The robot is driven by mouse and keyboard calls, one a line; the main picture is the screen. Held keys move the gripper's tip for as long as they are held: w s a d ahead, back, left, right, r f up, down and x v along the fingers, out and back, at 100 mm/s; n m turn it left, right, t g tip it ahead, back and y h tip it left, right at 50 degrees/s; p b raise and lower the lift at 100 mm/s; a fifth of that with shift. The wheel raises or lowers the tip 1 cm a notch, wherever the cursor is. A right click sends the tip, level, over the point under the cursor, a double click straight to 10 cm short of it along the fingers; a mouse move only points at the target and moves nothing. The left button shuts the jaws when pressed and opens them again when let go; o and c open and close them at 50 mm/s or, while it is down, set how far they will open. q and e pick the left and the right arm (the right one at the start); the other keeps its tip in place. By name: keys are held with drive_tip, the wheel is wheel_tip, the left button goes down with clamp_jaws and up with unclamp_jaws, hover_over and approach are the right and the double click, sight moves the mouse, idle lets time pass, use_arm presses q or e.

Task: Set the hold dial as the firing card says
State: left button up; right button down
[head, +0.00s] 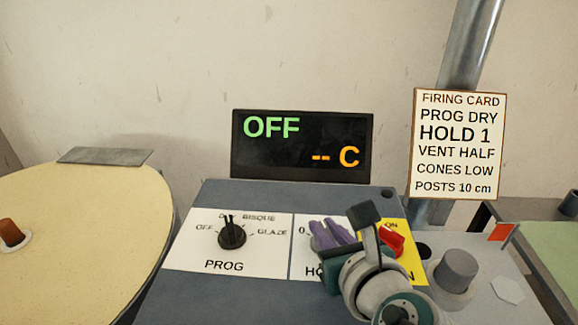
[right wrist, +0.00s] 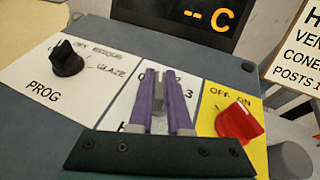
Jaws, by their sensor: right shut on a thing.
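The firing card (head: 458,145) on the wall reads PROG DRY, HOLD 1, VENT HALF, CONES LOW, POSTS 10 cm. The hold dial (right wrist: 159,92) is a grey knob on a white plate, mostly hidden by my gripper. A 0 shows at its left in the head view and a 3 at its right in the right wrist view; I cannot tell which mark it points to. My right gripper (head: 333,234) has purple fingers, also in the right wrist view (right wrist: 162,98), and is shut on the hold dial. My left gripper is not in view.
The black PROG dial (head: 232,236) points up towards DRY. The red OFF/ON switch (head: 392,238) sits on a yellow plate close right of my gripper. The display (head: 302,144) reads OFF and -- C. A round cream slab (head: 80,240) stands left, a grey knob (head: 456,272) right.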

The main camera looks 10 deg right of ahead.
drive_tip(key=shift+s+f, duration=0.2)
drive_tip(key=shift+f, duration=0.15)
drive_tip(key=c, duration=0.9)
unclamp_jaws()
drive_tip(key=shift+o, duration=0.2)
drive_tip(key=shift+r, duration=0.15)
drive_tip(key=shift+s+r, duration=0.1)
drive_tip(key=shift+r, duration=0.05)
drive_tip(key=p+v, duration=0.4)
drive_tip(key=v, duration=0.5)
drive_tip(key=shift+s+a, duration=0.1)
drive_tip(key=shift+s, duration=0.2)
